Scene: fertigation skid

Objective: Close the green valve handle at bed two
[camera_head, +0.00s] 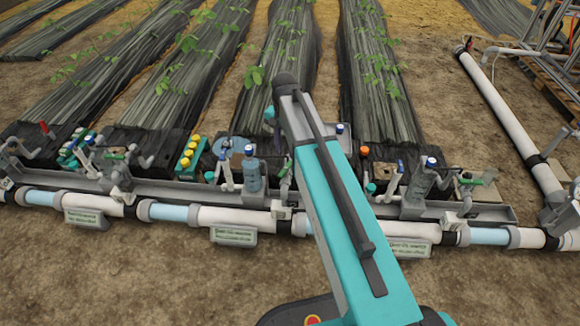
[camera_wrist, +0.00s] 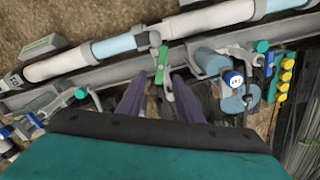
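A small green valve handle (camera_wrist: 162,64) stands in the wrist view on a grey fitting, just below the large pipe. It lies roughly lengthwise between the fingertips and beyond them. My gripper (camera_wrist: 159,82) shows two dark purple fingers spread apart, with no contact on the handle that I can see. In the head view my arm covers most of the gripper, and only a bit of a purple finger (camera_head: 270,113) shows at its left. Whether the handle is fully between the fingers in depth, I cannot tell. The bed labels are too small to read.
A white and blue main pipe (camera_head: 175,213) runs along the front. Black-covered plant beds (camera_head: 285,75) lie behind. Bare soil (camera_head: 150,280) is in front.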

